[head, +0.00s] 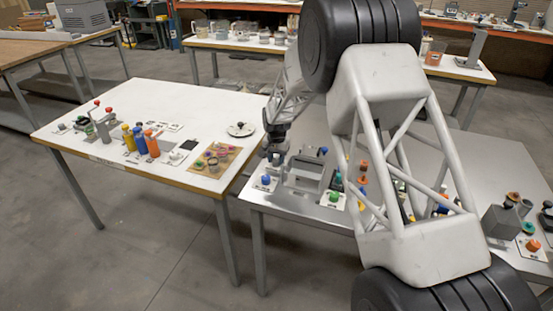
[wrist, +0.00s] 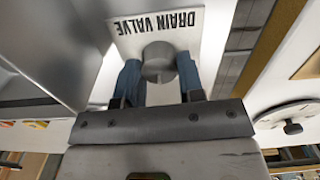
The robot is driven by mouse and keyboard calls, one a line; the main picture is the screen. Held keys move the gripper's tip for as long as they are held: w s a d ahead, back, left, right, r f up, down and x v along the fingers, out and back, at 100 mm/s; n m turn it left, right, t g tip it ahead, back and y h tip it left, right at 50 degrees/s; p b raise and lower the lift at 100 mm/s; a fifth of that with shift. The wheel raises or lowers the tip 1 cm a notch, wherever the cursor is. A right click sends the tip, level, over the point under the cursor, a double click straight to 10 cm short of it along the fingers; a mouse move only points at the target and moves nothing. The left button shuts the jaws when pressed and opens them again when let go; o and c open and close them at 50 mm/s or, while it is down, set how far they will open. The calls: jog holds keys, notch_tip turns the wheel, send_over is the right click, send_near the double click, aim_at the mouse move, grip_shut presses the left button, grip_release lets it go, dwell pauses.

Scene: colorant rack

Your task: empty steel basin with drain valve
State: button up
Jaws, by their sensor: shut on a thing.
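The steel basin (head: 305,173) stands on the grey metal table, at its left part in the head view. Its bare metal wall (wrist: 65,40) fills the upper left of the wrist view. My gripper (wrist: 158,68) has its blue fingers on either side of the grey round drain valve knob (wrist: 158,58) and is shut on it. The knob stands beside the basin on a white plate marked "DRAIN VALVE" (wrist: 160,22). In the head view my gripper (head: 275,158) is small, just left of the basin. The inside of the basin cannot be made out.
A blue button (head: 266,180) and a green button (head: 334,195) sit near the metal table's front edge. The white table (head: 110,112) to the left holds several bottles and a round dish (head: 240,129). My arm hides much of the metal table.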

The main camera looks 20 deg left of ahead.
aim_at(276, 159)
jog(key=n, duration=0.5)
jog(key=shift+n, duration=0.3)
jog(key=n, duration=0.5)
jog(key=shift+a, duration=0.1)
jog(key=o, duration=0.9)
jog(key=shift+r, duration=0.1)
jog(key=shift+r, duration=3.85)
